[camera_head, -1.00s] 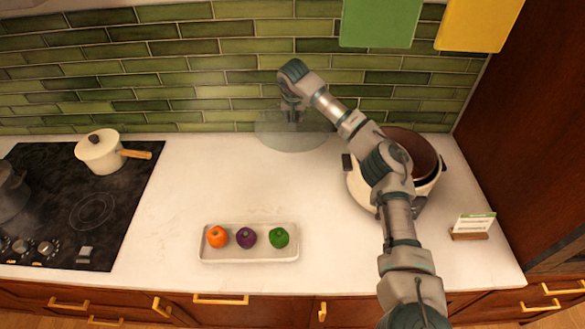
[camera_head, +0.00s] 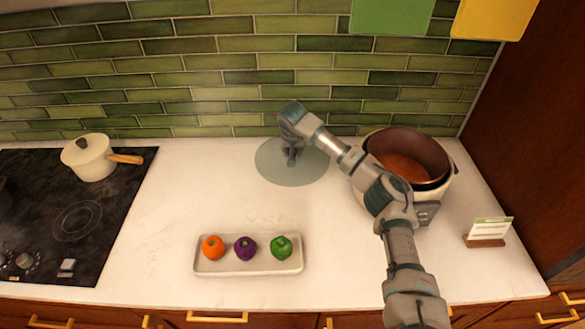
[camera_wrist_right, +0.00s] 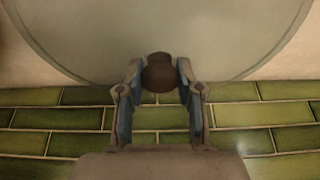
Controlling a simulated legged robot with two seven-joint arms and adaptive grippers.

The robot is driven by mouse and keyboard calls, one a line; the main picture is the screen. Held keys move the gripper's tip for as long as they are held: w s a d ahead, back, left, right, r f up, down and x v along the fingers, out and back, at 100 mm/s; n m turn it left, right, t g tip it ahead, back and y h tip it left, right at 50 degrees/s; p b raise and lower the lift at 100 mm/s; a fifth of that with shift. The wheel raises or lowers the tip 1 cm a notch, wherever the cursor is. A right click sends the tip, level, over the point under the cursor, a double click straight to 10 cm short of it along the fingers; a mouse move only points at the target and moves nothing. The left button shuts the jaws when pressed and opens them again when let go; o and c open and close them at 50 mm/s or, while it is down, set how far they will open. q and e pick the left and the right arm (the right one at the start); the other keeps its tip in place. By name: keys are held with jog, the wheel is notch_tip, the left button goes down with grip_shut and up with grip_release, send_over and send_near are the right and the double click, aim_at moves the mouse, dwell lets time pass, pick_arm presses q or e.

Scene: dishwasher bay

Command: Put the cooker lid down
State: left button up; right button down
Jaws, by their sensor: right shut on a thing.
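The cooker lid (camera_head: 271,172) is a round, translucent grey-green disc at the back of the white counter, close to the tiled wall. It looks level and at or just above the counter; I cannot tell if it touches. My right gripper (camera_head: 290,160) is over its middle. In the right wrist view the gripper (camera_wrist_right: 160,82) is shut on the dark round knob (camera_wrist_right: 159,70) of the lid (camera_wrist_right: 160,25). The cooker (camera_head: 448,180) stands to the right, uncovered, with a brown inside. My left gripper is not in view.
A white tray (camera_head: 248,268) with an orange, a purple and a green vegetable lies at the front. A cream pot (camera_head: 88,158) stands on the black hob (camera_head: 75,215) at left. A small card stand (camera_head: 487,234) is at right. The counter left of the lid is clear.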

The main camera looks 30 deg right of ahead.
jog(key=shift+a+f, duration=0.2)
jog(key=shift+f, duration=0.95)
jog(key=f, duration=0.4)
jog(key=shift+d, duration=0.4)
jog(key=c, duration=0.7)
grip_release()
jog(key=shift+c, duration=0.2)
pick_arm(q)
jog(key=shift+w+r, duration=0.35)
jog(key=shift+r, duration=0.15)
pick_arm(e)
jog(key=shift+a, duration=0.25)
jog(key=v, duration=1.1)
jog(key=shift+r+p, duration=0.1)
jog(key=shift+p, duration=0.25)
jog(key=shift+s+a+r, duration=0.1)
jog(key=shift+s+r, duration=0.05)
jog(key=shift+r, duration=0.25)
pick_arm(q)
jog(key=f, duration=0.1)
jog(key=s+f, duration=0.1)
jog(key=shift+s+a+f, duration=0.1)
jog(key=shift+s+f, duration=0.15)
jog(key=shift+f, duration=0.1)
